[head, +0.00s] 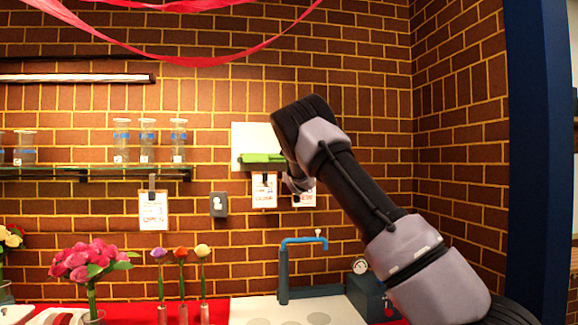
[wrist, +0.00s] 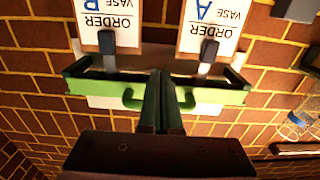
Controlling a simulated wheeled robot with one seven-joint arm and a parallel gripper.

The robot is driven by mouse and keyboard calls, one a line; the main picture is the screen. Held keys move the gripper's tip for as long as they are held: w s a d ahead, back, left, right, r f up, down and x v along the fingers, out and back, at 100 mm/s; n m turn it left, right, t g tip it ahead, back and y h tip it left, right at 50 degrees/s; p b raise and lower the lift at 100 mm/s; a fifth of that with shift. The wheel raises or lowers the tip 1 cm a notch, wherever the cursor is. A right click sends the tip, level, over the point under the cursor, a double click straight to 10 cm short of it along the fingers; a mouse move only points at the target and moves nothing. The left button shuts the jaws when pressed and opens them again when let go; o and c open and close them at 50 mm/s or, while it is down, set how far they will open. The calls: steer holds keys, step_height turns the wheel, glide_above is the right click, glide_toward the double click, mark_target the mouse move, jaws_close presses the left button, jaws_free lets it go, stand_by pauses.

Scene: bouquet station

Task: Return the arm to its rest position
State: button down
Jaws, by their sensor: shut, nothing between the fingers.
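My arm rises from the lower right of the head view and bends over near the brick wall. My gripper (head: 298,184) hangs from its end, small and partly hidden by the wrist in the head view. In the wrist view its two dark fingers (wrist: 162,100) are together with nothing held. Two order cards, VASE B (wrist: 108,25) and VASE A (wrist: 208,27), hang by dark clips beside the rail, upside down in the wrist view.
A glass shelf (head: 100,174) with several clear vases is on the left wall. Below stand a pink bouquet (head: 92,262), three single flowers (head: 181,256) and a blue tap (head: 284,268). A dark blue post (head: 533,150) stands at right. Red ribbons (head: 190,60) hang above.

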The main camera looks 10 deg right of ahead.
steer(key=s+d+r+m+g+h, duration=0.1)
steer(key=s+d+m+g, duration=0.2)
steer(key=s+d, duration=0.55)
steer(key=s+d+r+m+g+h, duration=0.1)
steer(key=s+d+r+m+g, duration=0.3)
steer(key=s, duration=0.7)
steer(key=s+a+f+n+g+y, duration=0.1)
steer(key=s+a+f, duration=0.1)
steer(key=s, duration=1.2)
steer(key=s+a+f+n+g+y, duration=0.1)
steer(key=s+f, duration=0.3)
steer(key=s, duration=1)
steer(key=s+a+f+g+y, duration=0.2)
steer(key=s+a+f, duration=0.1)
steer(key=s, duration=1.1)
steer(key=shift+s+a+n, duration=0.2)
steer(key=shift+a+n, duration=0.2)
steer(key=shift+a, duration=0.15)
